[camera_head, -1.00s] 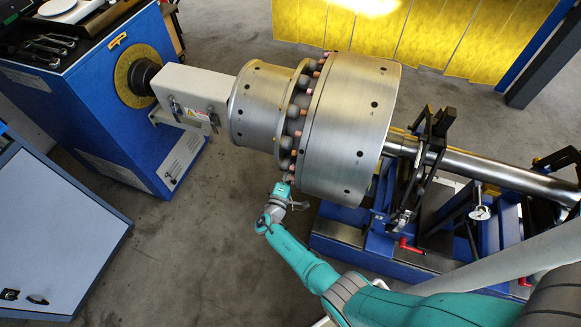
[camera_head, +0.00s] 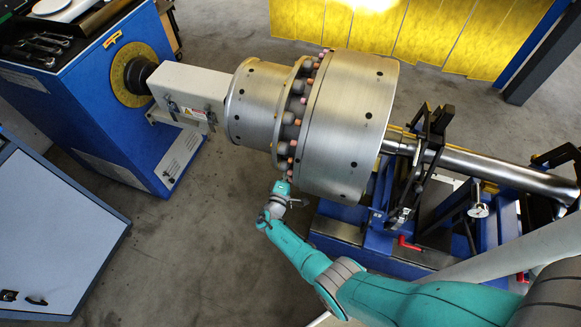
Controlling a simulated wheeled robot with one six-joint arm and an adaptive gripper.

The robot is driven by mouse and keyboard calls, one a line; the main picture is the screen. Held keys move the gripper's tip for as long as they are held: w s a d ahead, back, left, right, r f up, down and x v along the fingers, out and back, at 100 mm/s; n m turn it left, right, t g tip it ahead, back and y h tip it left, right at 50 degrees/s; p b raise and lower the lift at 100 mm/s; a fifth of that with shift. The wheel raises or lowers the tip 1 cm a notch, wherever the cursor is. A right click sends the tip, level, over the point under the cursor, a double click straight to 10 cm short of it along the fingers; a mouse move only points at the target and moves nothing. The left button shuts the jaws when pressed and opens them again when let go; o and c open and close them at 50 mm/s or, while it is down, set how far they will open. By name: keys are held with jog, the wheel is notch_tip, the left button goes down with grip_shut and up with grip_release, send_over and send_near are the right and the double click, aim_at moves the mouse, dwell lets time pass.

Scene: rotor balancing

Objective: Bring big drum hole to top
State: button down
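The big drum (camera_head: 345,125) is a wide silver cylinder on the rotor, with several small dark holes around its surface. One hole (camera_head: 369,116) shows near the right edge, facing up toward the camera. A ring of copper-tipped bolts (camera_head: 297,115) lies between it and the smaller drum (camera_head: 252,105). My gripper (camera_head: 283,186) is at the lower edge of the bolt ring, near the lowest bolts. It is too small to tell whether it is open or shut, or whether it touches a bolt.
A blue drive cabinet (camera_head: 110,110) with a yellow dial (camera_head: 130,75) stands at left, joined by a grey coupling housing (camera_head: 190,92). The shaft (camera_head: 490,165) rests on a blue support stand (camera_head: 350,235). Bare floor (camera_head: 190,240) lies left of my arm.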

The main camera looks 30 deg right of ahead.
jog(key=c, duration=0.7)
grip_release()
jog(key=shift+w+d+r, duration=0.15)
jog(key=shift+d+r, duration=0.05)
jog(key=shift+r, duration=0.05)
jog(key=shift+o, duration=0.2)
jog(key=shift+a+f, duration=0.1)
jog(key=shift+s+a, duration=0.25)
jog(key=v, duration=1.1)
jog(key=shift+s+a, duration=0.1)
jog(key=shift+s, duration=0.05)
